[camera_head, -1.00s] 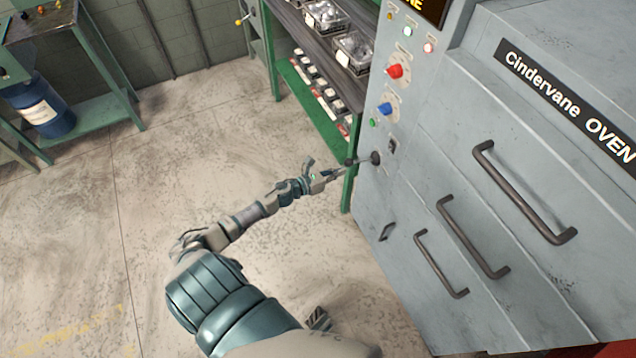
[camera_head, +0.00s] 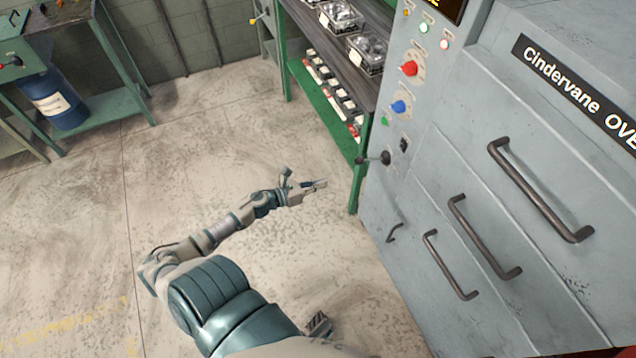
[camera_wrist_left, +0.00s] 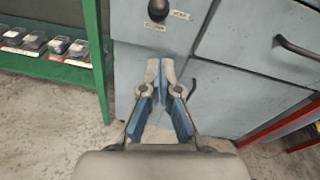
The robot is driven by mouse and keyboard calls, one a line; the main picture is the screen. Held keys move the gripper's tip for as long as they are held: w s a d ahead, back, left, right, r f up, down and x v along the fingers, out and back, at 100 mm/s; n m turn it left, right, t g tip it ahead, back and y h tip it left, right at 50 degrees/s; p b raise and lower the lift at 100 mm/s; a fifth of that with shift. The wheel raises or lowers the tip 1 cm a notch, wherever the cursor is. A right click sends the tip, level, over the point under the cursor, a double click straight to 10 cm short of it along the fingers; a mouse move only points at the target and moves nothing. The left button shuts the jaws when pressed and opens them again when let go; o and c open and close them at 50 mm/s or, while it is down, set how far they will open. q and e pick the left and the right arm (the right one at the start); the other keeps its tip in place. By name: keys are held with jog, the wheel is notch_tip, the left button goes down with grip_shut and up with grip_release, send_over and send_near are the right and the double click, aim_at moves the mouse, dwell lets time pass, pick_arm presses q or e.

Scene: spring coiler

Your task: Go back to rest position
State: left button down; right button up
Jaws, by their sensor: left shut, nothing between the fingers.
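My left gripper (camera_head: 318,184) is shut and empty in the head view, over the bare floor to the left of the grey oven (camera_head: 460,150). In the left wrist view its two fingers (camera_wrist_left: 160,72) are together with nothing between them. The oven's lever with a dark round knob (camera_head: 374,159) is to the right of the gripper and apart from it. The knob also shows in the left wrist view (camera_wrist_left: 158,9). A small part at the bottom of the head view may belong to my right arm, but I cannot tell; my right gripper is not clearly seen.
A green shelf (camera_head: 330,110) with trays and small boxed parts stands beside the oven. Oven handles (camera_head: 540,190) stick out at the right. A blue barrel (camera_head: 58,105) stands under a green bench at the far left. The floor (camera_head: 90,220) at left is clear.

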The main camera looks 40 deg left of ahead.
pick_arm(q)
jog(key=shift+s+r, duration=0.1)
pick_arm(e)
jog(key=shift+f, duration=0.15)
dwell(0.3)
pick_arm(q)
jog(key=s+d+f+n+g+y+p, duration=0.15)
jog(key=s+f+n+g+y, duration=0.35)
jog(key=f+n, duration=0.65)
jog(key=s+d+f+n+g+y+p, duration=0.1)
jog(key=s+f+n+y+p, duration=0.15)
jog(key=s+f+n, duration=0.7)
jog(key=s+d+f+n+g+h, duration=0.1)
jog(key=s+d+f+n+g, duration=0.3)
jog(key=s+d+n, duration=0.3)
jog(key=s+d+f+n+g+h, duration=0.1)
jog(key=s+d+f+n+g, duration=0.3)
jog(key=s+d+f+n, duration=0.3)
jog(key=d, duration=0.3)
jog(key=shift+f+n+p, duration=0.3)
jog(key=shift+p, duration=0.05)
pick_arm(e)
jog(key=s+f, duration=0.4)
jog(key=f, duration=0.7)
jog(key=shift+s+d+f, duration=0.25)
jog(key=shift+d+f, duration=0.1)
